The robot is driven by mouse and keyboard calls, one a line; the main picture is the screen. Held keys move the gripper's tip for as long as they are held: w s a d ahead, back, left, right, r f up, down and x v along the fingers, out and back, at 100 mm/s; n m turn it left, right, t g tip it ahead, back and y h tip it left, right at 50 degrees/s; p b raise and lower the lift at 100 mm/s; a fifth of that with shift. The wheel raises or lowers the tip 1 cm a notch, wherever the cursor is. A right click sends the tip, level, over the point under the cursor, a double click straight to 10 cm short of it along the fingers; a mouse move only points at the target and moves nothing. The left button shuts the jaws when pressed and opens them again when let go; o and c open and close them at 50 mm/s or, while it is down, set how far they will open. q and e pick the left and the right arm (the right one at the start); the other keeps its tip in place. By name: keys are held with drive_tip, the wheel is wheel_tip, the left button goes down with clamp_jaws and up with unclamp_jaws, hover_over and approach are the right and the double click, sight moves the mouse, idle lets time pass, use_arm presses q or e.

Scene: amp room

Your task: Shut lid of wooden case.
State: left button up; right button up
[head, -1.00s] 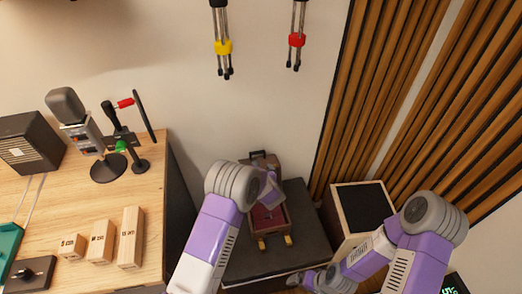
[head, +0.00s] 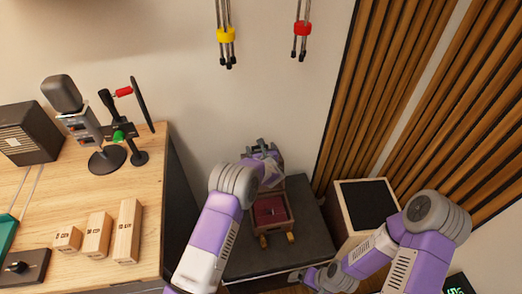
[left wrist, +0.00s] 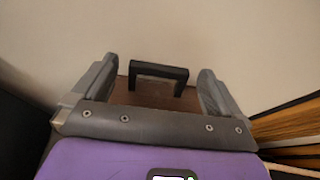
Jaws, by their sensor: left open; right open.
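The wooden case (head: 271,226) stands open on a dark block, its red-lined inside (head: 270,210) facing up. Its lid (head: 277,172) is raised at the back and partly hidden by my left arm. My left gripper (head: 262,146) is at the lid's top edge. In the left wrist view, its open fingers (left wrist: 157,88) stand on either side of the lid's brown edge and black handle (left wrist: 158,72); I cannot tell whether they touch it. My right gripper (head: 312,279) is low at the bottom centre, open, well away from the case.
The dark block (head: 300,245) bears the case. A wooden speaker box (head: 362,205) stands to its right, near the slatted wall. A wooden desk (head: 60,185) with a microphone (head: 85,125) and several small blocks is on the left. Cables with coloured bands (head: 226,34) hang above.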

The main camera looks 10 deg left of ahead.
use_arm(q)
drive_tip(key=c, duration=1.4)
drive_tip(key=shift+c, duration=0.3)
drive_tip(key=shift+s+r, duration=0.1)
